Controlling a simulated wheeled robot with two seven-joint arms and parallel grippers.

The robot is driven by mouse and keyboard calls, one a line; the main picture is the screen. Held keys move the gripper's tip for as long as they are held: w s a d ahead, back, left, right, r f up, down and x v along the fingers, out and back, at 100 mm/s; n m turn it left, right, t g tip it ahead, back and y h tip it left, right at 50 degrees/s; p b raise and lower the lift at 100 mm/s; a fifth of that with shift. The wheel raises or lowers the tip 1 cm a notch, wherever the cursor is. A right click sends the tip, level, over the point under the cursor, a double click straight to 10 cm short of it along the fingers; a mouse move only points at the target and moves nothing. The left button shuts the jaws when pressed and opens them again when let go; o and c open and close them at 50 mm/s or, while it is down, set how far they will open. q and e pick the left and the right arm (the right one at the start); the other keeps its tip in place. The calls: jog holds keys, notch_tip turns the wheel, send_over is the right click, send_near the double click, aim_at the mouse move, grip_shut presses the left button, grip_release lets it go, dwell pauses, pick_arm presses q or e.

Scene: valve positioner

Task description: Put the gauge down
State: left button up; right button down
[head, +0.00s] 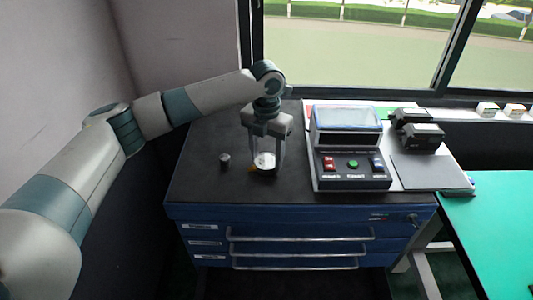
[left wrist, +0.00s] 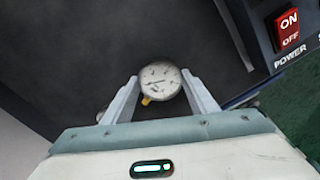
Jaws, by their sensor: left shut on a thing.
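The gauge (head: 265,161) is a round white dial with a dark rim and a small brass stem. My left gripper (head: 266,160) points down over the black cabinet top (head: 205,150) with its fingers on both sides of the gauge. In the left wrist view the gauge (left wrist: 159,82) sits between the two fingertips of the left gripper (left wrist: 160,88), face toward the camera. The gripper is shut on it. The gauge is at or just above the cabinet top; I cannot tell if it touches. My right gripper is not in view.
A small grey cylinder (head: 225,159) stands left of the gauge. A control box (head: 348,180) with red, green and blue switches is close on the right. Dark devices (head: 420,133) and a grey pad (head: 428,172) lie beyond it.

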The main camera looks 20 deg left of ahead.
aim_at(267, 160)
pick_arm(q)
jog(key=shift+f, duration=0.1)
jog(key=o, duration=1.2)
jog(key=shift+r, duration=0.55)
jog(key=shift+r+b, duration=1.85)
jog(key=shift+r, duration=3.75)
